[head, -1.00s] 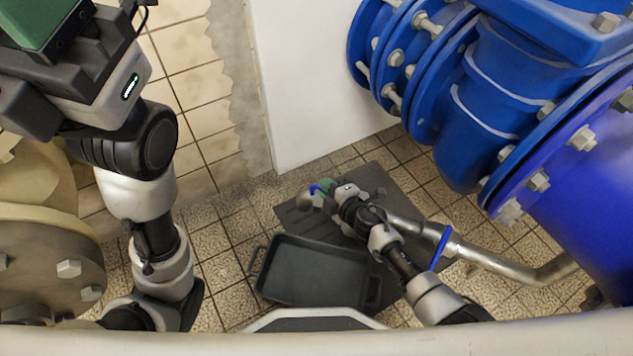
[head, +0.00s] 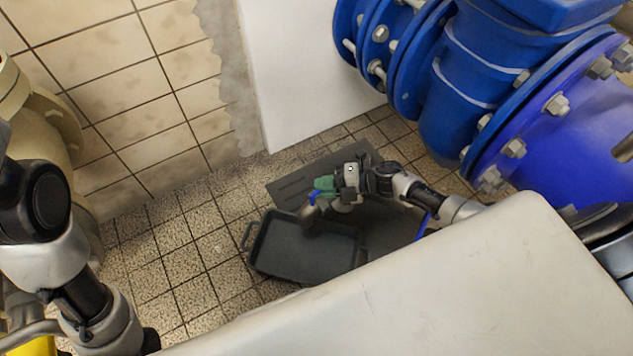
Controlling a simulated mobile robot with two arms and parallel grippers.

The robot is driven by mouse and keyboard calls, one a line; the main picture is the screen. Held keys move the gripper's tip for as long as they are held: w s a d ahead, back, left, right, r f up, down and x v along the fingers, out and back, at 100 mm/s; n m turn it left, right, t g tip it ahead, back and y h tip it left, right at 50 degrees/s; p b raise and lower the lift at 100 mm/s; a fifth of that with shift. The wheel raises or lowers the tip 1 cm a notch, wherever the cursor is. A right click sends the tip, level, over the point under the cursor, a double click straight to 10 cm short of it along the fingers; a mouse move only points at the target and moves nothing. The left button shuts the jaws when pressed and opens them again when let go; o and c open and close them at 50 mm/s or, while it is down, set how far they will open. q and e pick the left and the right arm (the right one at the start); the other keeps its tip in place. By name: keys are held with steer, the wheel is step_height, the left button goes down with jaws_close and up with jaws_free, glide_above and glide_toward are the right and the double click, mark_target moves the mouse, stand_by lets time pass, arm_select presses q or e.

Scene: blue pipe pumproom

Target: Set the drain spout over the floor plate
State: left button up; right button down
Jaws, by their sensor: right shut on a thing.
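The dark grey floor plate (head: 290,186) lies on the tiles below the blue valve. My right gripper (head: 330,190) is low above it, shut on the drain spout, with green showing at its jaws. The spout's grey metal end (head: 308,211) points down and left, with a blue part just above it. In the picture this end overlaps the back rim of a black tray, near the plate's left part; I cannot tell its height. The rest of the spout is largely hidden by my gripper and arm. My left gripper is out of view; only its arm shows at left.
The black tray (head: 272,262) lies in front of the plate and covers part of it in the picture. Large blue flanged pipework (head: 480,90) stands at the right. A white panel (head: 300,80) rises behind. Tan pipework (head: 50,115) stands at far left. Tiled floor (head: 180,250) left of the tray is clear.

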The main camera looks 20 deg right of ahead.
steer(key=shift+s+d+n+g+y+b, duration=0.2)
steer(key=shift+s+n+g, duration=0.15)
steer(key=shift+n+g, duration=0.15)
steer(key=shift+s+d+n+g+y+b, duration=0.1)
steer(key=shift+s+n+g+y+b, duration=0.1)
steer(key=shift+s+n+g, duration=0.3)
steer(key=shift+w+g, duration=0.15)
steer(key=shift+g, duration=0.15)
steer(key=c, duration=1.2)
jaws_free()
steer(key=shift+o, duration=0.2)
